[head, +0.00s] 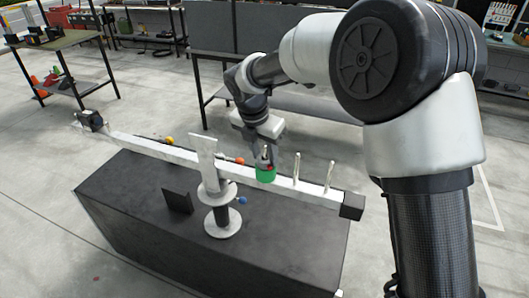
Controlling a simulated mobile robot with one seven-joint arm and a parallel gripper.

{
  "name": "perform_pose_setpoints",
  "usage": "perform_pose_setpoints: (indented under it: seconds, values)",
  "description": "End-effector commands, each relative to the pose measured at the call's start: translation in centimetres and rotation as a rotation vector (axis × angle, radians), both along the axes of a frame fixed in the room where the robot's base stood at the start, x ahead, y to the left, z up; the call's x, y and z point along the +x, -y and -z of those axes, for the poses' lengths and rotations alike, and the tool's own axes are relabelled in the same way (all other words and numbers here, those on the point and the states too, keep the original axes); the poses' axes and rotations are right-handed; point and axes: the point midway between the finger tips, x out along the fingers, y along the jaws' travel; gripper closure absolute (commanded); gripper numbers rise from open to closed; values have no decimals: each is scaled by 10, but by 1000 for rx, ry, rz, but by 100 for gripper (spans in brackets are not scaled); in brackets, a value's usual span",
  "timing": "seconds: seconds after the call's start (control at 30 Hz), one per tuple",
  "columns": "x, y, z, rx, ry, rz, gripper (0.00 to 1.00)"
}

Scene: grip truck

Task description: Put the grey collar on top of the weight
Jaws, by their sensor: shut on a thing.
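A green cylindrical weight (265,175) sits on the right part of the long white beam, around the upright pin nearest the stand. My gripper (266,160) points down right over the weight. It is shut on what looks like the grey collar, mostly hidden between the fingers; a small red spot shows there, just above the green. I cannot tell whether the collar touches the weight's top.
The beam (285,188) crosses a white stand (222,221) on a dark block (130,212). Two bare pins (297,168) (329,177) stand right of the weight. Orange, red and blue knobs show near the beam and stand. A workbench (55,42) is at back left.

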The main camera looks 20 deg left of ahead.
Motion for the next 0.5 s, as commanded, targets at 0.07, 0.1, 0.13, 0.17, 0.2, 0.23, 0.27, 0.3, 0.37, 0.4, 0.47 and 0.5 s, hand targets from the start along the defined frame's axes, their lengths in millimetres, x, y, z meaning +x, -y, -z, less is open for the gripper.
perform_pose_setpoints:
  seconds: [0.07, 0.1, 0.13, 0.17, 0.2, 0.23, 0.27, 0.3, 0.37, 0.4, 0.47, 0.5]
  values:
    - [0, 0, 0, 0, 0, 0, 96]
    - [0, 0, 0, 0, 0, 0, 96]
    - [0, 0, 0, 0, 0, 0, 96]
    - [0, 0, 0, 0, 0, 0, 96]
    - [0, 0, 0, 0, 0, 0, 96]
    - [0, 0, 0, 0, 0, 0, 60]
    - [0, 0, 0, 0, 0, 0, 55]
    - [0, 0, 0, 0, 0, 0, 48]
    - [0, 0, 0, 0, 0, 0, 43]
    - [0, 0, 0, 0, 0, 0, 43]
    - [0, 0, 0, 0, 0, 0, 43]
    - [0, 0, 0, 0, 0, 0, 43]
